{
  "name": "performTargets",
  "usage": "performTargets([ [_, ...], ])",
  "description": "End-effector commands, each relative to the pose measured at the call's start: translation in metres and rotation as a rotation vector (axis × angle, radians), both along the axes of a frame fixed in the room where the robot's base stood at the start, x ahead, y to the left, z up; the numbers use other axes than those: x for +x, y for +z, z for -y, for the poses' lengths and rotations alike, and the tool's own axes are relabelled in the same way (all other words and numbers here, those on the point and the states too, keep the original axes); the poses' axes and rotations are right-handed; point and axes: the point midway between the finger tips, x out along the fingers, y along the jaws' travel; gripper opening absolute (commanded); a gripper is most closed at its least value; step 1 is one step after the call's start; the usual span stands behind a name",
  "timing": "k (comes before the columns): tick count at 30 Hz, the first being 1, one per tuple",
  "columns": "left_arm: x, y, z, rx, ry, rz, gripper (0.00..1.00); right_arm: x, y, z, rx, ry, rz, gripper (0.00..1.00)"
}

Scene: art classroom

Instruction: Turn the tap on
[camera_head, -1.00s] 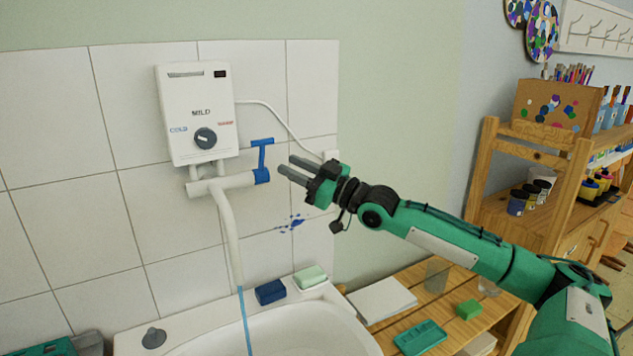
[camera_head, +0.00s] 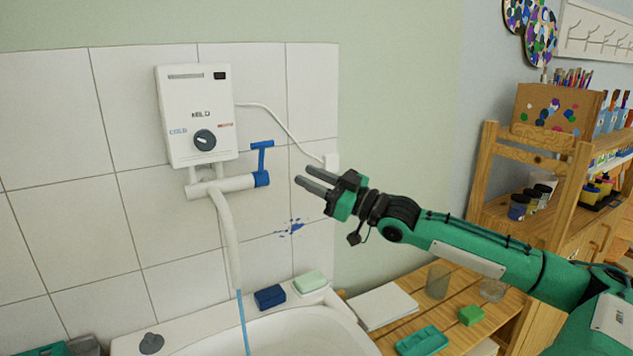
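The tap's blue T-shaped handle (camera_head: 262,156) stands upright at the right end of the white tap body (camera_head: 232,185), below the white water heater (camera_head: 194,115). A thin blue stream of water (camera_head: 243,320) runs from the spout (camera_head: 229,240) down into the white basin (camera_head: 318,328). My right gripper (camera_head: 306,180) is to the right of the handle, apart from it, pointing left toward the tap. Its two fingers show a narrow gap with nothing between them. My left gripper is not clearly visible; a bit of green shows at the lower left edge.
A blue block (camera_head: 270,297) and a pale green soap (camera_head: 310,282) lie on the basin's back rim. A wooden table (camera_head: 395,333) with paper, glasses and green items stands at right. Wooden shelves (camera_head: 490,200) are farther right. The wall between handle and gripper is clear.

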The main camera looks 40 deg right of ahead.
Motion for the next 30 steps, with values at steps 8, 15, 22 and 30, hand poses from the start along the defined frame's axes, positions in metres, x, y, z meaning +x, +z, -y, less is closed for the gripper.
performTargets([
  [8, 0.007, 0.000, -0.004, 0.004, -0.001, 0.005, 0.36, -0.006, -0.002, 0.002, -0.002, 0.002, -0.002, 0.30],
  [15, 0.010, 0.001, -0.014, 0.018, -0.005, 0.009, 0.36, -0.008, -0.002, 0.002, -0.002, 0.002, -0.001, 0.30],
  [22, 0.009, 0.001, -0.014, 0.017, -0.004, 0.007, 0.36, -0.007, -0.002, 0.002, -0.002, 0.002, -0.001, 0.30],
  [30, 0.001, 0.000, -0.006, 0.006, -0.001, 0.000, 0.36, -0.007, -0.002, 0.002, -0.002, 0.002, -0.001, 0.30],
])
